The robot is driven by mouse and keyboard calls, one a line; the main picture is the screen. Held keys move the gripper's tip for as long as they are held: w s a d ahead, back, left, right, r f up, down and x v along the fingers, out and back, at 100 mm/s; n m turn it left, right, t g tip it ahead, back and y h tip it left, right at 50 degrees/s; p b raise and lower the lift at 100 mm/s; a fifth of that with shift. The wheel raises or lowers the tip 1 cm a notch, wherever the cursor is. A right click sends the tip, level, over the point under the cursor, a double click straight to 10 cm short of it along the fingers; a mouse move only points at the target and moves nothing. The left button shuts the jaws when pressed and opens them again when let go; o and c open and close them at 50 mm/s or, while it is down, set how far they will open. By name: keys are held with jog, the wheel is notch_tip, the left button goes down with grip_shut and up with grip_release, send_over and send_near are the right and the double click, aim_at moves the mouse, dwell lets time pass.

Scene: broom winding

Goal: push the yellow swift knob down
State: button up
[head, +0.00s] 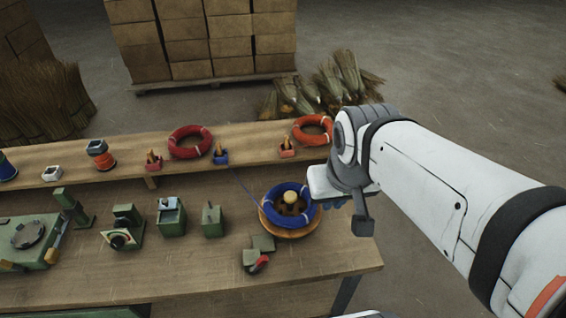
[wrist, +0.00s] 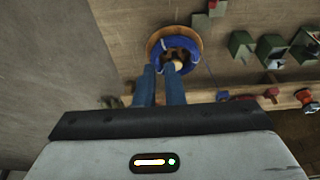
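The yellow swift knob (head: 291,197) stands at the centre of a round wooden swift (head: 292,232) on the bench. A blue coil (head: 270,210) lies around the knob on the swift. My gripper (head: 330,203) is just right of the coil in the head view, its blue fingers mostly hidden by the wrist. In the wrist view, my gripper's two blue fingers (wrist: 160,70) are a little apart with nothing seen between them. The knob (wrist: 177,64) shows by the right fingertip there. I cannot tell whether they touch.
Green blocks with a red-tipped part (head: 258,263) sit left of the swift. Several green fixtures (head: 171,216) stand farther left. A raised shelf (head: 240,150) behind holds red and orange coils. The bench's right end lies close to the swift.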

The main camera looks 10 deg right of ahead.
jog(key=w, duration=0.4)
jog(key=w+a+f+g, duration=0.1)
jog(key=w, duration=0.3)
jog(key=w+g, duration=0.1)
jog(key=w, duration=0.3)
jog(key=shift+a+f, duration=0.15)
jog(key=shift+a, duration=0.2)
grip_shut()
jog(key=g, duration=0.1)
send_over(291, 196)
notch_tip(291, 196, down, 6)
jog(key=shift+a+r+b, duration=0.1)
jog(key=shift+r+b, duration=0.15)
jog(key=shift+b, duration=0.2)
notch_tip(291, 196, down, 14)
jog(key=p, duration=0.2)
jog(key=shift+p, duration=0.4)
notch_tip(291, 196, down, 3)
jog(key=b, duration=0.2)
jog(key=shift+r+b, duration=0.1)
jog(key=shift+b, duration=0.3)
jog(key=shift+s+r, duration=0.1)
jog(key=shift+r, duration=0.05)
